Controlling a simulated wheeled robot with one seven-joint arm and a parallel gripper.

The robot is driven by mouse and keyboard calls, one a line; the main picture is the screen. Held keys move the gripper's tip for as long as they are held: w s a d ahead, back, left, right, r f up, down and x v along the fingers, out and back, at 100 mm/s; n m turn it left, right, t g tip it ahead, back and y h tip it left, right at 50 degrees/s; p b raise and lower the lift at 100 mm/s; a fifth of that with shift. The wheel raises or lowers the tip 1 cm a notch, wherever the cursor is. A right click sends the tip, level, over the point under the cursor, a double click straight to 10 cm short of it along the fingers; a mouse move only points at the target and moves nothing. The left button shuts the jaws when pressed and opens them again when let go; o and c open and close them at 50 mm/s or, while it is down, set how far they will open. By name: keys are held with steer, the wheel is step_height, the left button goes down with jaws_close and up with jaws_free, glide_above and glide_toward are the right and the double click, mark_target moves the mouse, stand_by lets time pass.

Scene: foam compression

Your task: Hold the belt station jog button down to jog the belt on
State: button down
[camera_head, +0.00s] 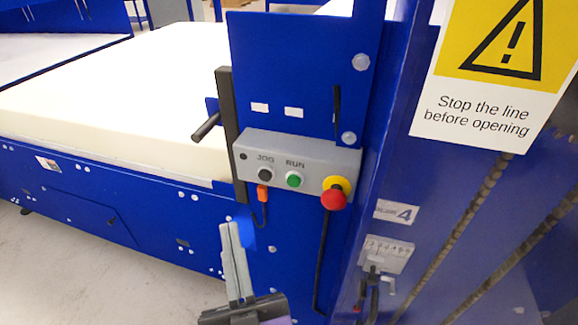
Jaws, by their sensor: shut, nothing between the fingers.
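A grey control box (298,165) is mounted on the blue machine frame. On it are a black button (265,174) under the label JOG, a green button (294,179) under RUN, and a red mushroom button (334,198) on a yellow collar at the right end. My gripper (236,225) is shut and empty. In the picture its fingertips lie below and left of the JOG button, apart from it. A small orange piece (262,193) with a cable hangs under the JOG button. The belt itself is hidden; a thick cream foam slab (120,95) lies on the machine bed.
A dark vertical bar (230,130) with a handle (206,127) stands left of the box. A black cable (321,265) runs down below the red button. A blue panel with a "Stop the line before opening" sign (490,75) fills the right. Grey floor (90,275) is clear at lower left.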

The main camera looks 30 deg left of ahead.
mark_target(265, 176)
steer(key=shift+d+t, duration=0.2)
steer(key=shift+t, duration=0.1)
steer(key=shift+w, duration=0.1)
steer(key=w+a+b, duration=0.2)
steer(key=w+b, duration=0.6)
steer(key=shift+w, duration=0.2)
steer(key=shift+w+f, duration=0.1)
steer(key=shift+w, duration=0.05)
stand_by(2.0)
